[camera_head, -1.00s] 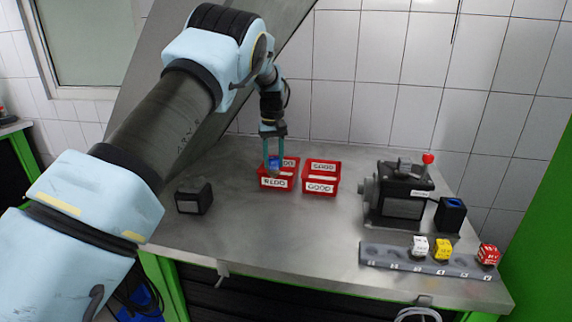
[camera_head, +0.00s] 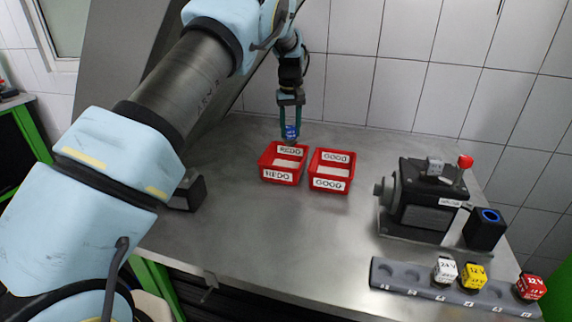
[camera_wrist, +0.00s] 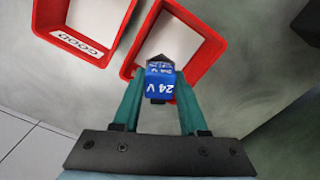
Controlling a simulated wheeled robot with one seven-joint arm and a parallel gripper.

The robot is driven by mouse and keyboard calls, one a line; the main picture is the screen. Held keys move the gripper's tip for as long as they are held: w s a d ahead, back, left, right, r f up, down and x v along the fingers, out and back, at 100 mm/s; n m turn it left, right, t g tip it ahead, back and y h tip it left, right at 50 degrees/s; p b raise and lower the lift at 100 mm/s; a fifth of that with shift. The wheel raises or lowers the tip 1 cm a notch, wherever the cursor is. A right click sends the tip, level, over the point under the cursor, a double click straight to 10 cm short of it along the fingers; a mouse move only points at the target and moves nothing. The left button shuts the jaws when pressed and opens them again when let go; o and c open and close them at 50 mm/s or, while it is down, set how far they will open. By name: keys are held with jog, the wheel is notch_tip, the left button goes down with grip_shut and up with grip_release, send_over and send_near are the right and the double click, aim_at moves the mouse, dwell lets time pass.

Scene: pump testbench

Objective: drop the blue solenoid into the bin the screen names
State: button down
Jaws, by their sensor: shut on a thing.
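My gripper (camera_head: 290,132) is shut on the blue solenoid (camera_head: 291,133), which hangs low between the fingers. In the wrist view the solenoid (camera_wrist: 160,82) shows "24 V" on its face. The red REDO bin (camera_head: 281,176) stands on the bench; in the head view the solenoid appears just above and behind its far wall. In the wrist view the solenoid overlaps the near rim of this bin (camera_wrist: 208,60). The red GOOD bin (camera_head: 330,185) stands close to its right. No readable screen shows.
A black pump unit (camera_head: 425,200) with a red knob stands at the right, beside a black block with a blue ring (camera_head: 487,228). A grey rack (camera_head: 410,284) in front holds white, yellow and red solenoids. A dark box (camera_head: 188,192) is partly hidden by my arm. The bench middle is clear.

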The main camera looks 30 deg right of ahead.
aim_at(290, 146)
jog(key=shift+f+b, duration=1.85)
jog(key=shift+f, duration=1.1)
jog(key=shift+c, duration=1.8)
grip_release()
notch_tip(290, 146, up, 11)
jog(key=b, duration=0.3)
jog(key=shift+f, duration=0.1)
